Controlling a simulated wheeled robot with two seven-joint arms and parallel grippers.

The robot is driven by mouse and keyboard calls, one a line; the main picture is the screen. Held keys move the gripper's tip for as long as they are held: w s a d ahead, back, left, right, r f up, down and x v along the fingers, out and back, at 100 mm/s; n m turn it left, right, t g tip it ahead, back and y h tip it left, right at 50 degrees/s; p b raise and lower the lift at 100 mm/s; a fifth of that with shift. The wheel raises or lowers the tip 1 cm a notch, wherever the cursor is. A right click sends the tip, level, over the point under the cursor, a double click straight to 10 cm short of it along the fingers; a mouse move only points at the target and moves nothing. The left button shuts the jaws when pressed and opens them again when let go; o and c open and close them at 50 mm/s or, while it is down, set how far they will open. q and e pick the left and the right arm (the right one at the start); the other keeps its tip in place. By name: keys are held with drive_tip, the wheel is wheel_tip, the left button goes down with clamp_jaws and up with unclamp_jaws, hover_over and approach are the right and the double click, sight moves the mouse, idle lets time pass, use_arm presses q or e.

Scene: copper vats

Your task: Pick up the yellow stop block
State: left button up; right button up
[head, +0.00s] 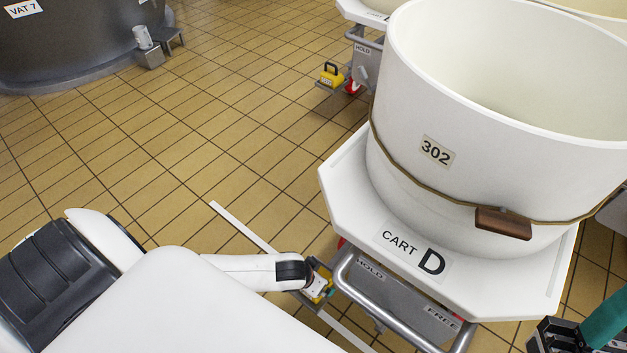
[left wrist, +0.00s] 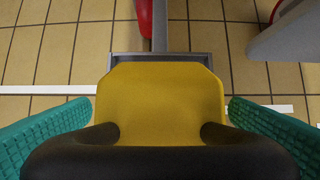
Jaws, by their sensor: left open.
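The yellow stop block (left wrist: 165,92) fills the middle of the left wrist view, with its thick black handle (left wrist: 160,157) nearest the camera. It sits at a grey metal holder (left wrist: 118,62). My left gripper (left wrist: 160,125) is open, with one green ridged finger on each side of the block and handle. Gaps show between the fingers and the yellow body. In the head view the block (head: 319,292) is mostly hidden by my left gripper, beside cart D. Part of my right gripper (head: 578,333) shows at the lower right corner; its fingertips are cut off.
Cart D (head: 345,180) carries a large white vat (head: 410,100). Its metal rail (head: 385,307) and HOLD/FREE plate (head: 400,300) are close right of my left gripper. Another yellow block (head: 331,76) sits by a farther cart. Tiled floor (head: 220,130) is open at left.

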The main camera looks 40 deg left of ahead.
use_arm(q)
drive_tip(key=c, duration=1.4)
drive_tip(key=shift+o, duration=0.2)
drive_tip(key=shift+r, duration=0.1)
